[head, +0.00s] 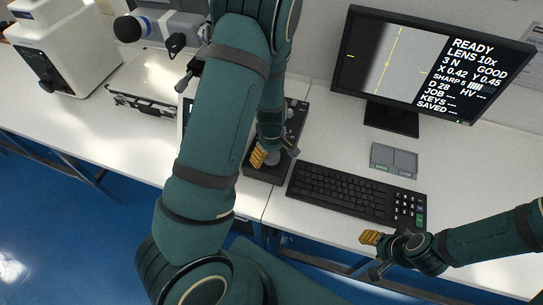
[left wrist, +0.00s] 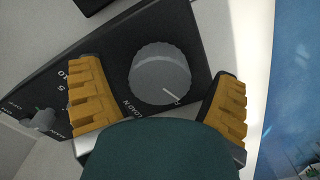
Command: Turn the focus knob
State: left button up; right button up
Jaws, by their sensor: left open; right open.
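The large round grey knob (left wrist: 160,74) with a white pointer line stands on a black control box (left wrist: 110,50) in the left wrist view. The lettering beside it is partly hidden; an F and "LOAD N" can be read. My left gripper (left wrist: 158,82) is open, with one yellow-padded finger on each side of the knob and visible gaps to it. In the head view my left gripper (head: 271,153) is over the black box (head: 262,173) and covers much of it. My right gripper (head: 376,254) is open and empty near the keyboard's front right corner.
A monitor (head: 435,65) shows READY, LENS 10x, 3 N, GOOD and SHARP 5. A black keyboard (head: 345,191) lies right of the box, with a small grey two-part plate (head: 394,160) behind it. A small grey lever (left wrist: 42,120) is left of the knob.

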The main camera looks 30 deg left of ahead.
pick_arm(q)
jog(key=shift+f, duration=0.25)
jog(key=c, duration=1.2)
jog(key=m, duration=0.8)
jog(key=shift+m+b, duration=0.3)
jog(key=m, duration=0.4)
jog(key=shift+b, duration=0.4)
jog(key=shift+m+b, duration=0.35)
jog(key=shift+m, duration=1.75)
pick_arm(e)
jog(key=shift+a+f, duration=0.1)
jog(key=shift+f, duration=1.1)
